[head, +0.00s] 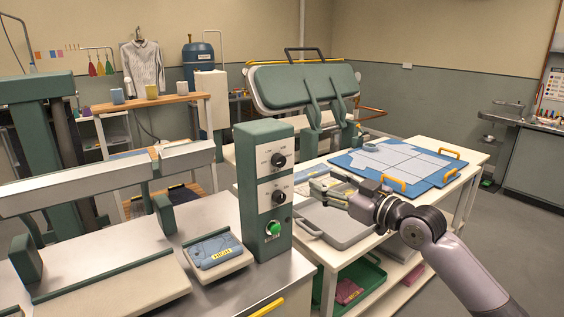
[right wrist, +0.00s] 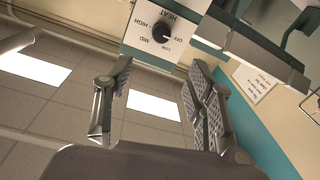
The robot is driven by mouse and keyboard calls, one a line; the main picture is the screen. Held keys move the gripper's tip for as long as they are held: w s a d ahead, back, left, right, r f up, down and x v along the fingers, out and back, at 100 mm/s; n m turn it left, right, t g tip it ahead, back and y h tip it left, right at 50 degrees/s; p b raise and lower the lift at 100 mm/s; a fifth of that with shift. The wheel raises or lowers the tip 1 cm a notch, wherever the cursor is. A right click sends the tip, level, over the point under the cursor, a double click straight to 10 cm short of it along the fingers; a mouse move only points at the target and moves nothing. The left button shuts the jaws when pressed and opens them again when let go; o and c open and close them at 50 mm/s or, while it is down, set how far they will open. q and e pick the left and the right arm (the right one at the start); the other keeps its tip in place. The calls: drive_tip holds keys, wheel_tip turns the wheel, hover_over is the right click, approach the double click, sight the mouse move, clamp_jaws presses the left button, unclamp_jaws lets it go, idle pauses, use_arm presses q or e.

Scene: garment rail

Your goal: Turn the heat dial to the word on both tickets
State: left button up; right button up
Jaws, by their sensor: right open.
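A green control box (head: 264,190) stands on the press table in the head view, with an upper black dial (head: 278,160) and a lower black dial (head: 279,197). The heat dial (right wrist: 161,32) shows in the right wrist view, ringed by the words OFF, LOW, MID and HIGH; its setting is too small to tell surely. A ticket reading HIGH (head: 222,256) is on a blue folded garment (head: 210,246). I cannot make out a second ticket. My right gripper (right wrist: 158,100) is open and empty, apart from the dial. My left gripper is out of view.
A green button (head: 273,229) sits below the dials. A grey tray (head: 345,232) lies right of the box. A blue board (head: 430,180) with orange handles covers the table behind my right arm. A padded press head (head: 300,87) stands raised behind.

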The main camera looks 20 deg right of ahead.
sight(282, 162)
drive_tip(key=p+x, duration=0.3)
drive_tip(key=x, duration=1.2)
drive_tip(key=shift+w+a+p, duration=0.1)
drive_tip(key=shift+w+p, duration=0.1)
drive_tip(key=shift+p, duration=0.15)
drive_tip(key=shift+c, duration=0.6)
drive_tip(key=c, duration=1)
